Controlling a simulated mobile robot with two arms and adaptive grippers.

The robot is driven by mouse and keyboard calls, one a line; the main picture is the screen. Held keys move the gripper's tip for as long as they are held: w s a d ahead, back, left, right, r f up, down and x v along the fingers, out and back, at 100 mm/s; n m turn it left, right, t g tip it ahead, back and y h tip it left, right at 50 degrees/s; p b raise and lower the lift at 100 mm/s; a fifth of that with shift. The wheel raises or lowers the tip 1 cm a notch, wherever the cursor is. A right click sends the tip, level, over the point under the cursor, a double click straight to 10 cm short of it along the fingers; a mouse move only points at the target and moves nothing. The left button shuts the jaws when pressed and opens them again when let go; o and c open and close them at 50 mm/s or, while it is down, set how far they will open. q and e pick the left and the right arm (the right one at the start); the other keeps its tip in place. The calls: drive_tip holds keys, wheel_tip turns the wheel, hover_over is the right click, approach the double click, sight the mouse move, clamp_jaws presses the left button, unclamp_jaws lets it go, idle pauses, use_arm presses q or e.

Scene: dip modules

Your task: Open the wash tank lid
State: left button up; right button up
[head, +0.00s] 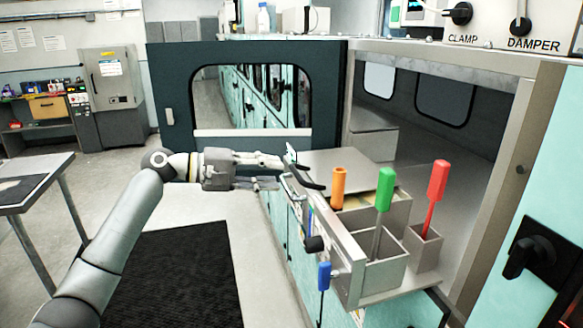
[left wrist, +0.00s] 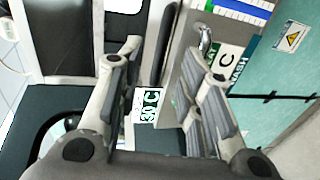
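A flat grey panel, which looks like the tank lid (head: 345,168), lies level inside the open cabinet, behind the tool bins. A small curved metal handle (left wrist: 205,40) shows in the left wrist view, beside a label (left wrist: 228,62) that appears to read WASH. My left gripper (head: 282,171) reaches in from the left at the cabinet's front edge, near a dark bar-shaped handle (head: 306,177). My right gripper is not in view.
Bins hold orange (head: 338,188), green (head: 385,190) and red (head: 437,182) handled tools. A blue-handled tool (head: 324,276) hangs in front. A dark windowed door (head: 170,95) stands open behind my arm. A black rotary switch (head: 525,255) sits at right.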

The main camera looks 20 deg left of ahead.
sight(295, 173)
use_arm(q)
drive_tip(key=p+x, duration=0.1)
drive_tip(key=x, duration=0.2)
drive_tip(key=shift+w+d, duration=0.25)
drive_tip(key=shift+w, duration=0.15)
drive_tip(key=shift+x, duration=0.8)
drive_tip(key=shift+w+d+f, duration=0.1)
drive_tip(key=shift+f, duration=0.15)
drive_tip(key=shift+c, duration=0.9)
drive_tip(key=c, duration=0.5)
clamp_jaws()
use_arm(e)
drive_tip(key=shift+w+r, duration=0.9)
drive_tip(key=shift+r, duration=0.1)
